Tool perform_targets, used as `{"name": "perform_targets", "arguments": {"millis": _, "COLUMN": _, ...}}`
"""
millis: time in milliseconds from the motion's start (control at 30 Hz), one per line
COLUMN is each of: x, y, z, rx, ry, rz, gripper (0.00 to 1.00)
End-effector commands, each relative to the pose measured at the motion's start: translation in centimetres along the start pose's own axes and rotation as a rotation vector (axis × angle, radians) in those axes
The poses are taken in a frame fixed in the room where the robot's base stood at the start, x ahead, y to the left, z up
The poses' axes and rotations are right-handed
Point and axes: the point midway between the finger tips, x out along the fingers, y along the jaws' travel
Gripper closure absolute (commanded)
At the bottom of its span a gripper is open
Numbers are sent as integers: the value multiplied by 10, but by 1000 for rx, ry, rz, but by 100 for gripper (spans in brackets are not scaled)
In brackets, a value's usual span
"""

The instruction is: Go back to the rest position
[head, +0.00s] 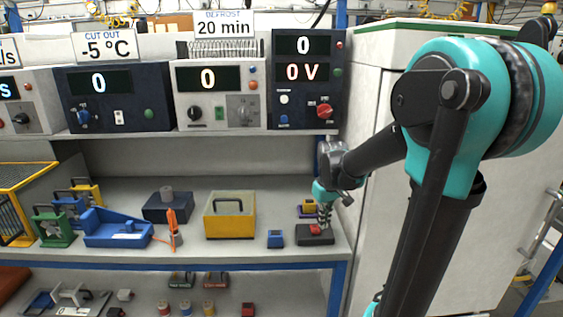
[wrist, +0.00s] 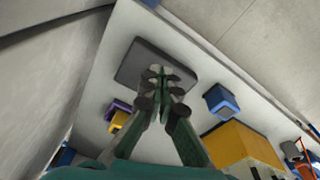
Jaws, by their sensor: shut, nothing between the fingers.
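My gripper (head: 325,222) is at the right end of the workbench, close above a dark box with a red top part (head: 314,236). In the wrist view my gripper (wrist: 162,72) has its fingertips together, with nothing held. The fingers overlap the dark box (wrist: 135,65) there and hide part of it; whether they touch it I cannot tell. A small purple and yellow block (head: 308,208) stands just behind the box.
A small blue block (head: 275,238) and a yellow case (head: 230,214) stand to the left. An instrument shelf (head: 220,133) runs above the bench. A tall white cabinet (head: 381,160) stands close on the right.

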Motion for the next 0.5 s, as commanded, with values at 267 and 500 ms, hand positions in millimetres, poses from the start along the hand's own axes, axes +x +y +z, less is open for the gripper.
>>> {"name": "perform_targets", "arguments": {"millis": 267, "x": 38, "y": -21, "z": 106, "rx": 229, "ry": 157, "rz": 39, "gripper": 100}}
{"name": "perform_targets", "arguments": {"millis": 500, "x": 61, "y": -33, "z": 155, "rx": 346, "ry": 241, "rz": 50, "gripper": 100}}
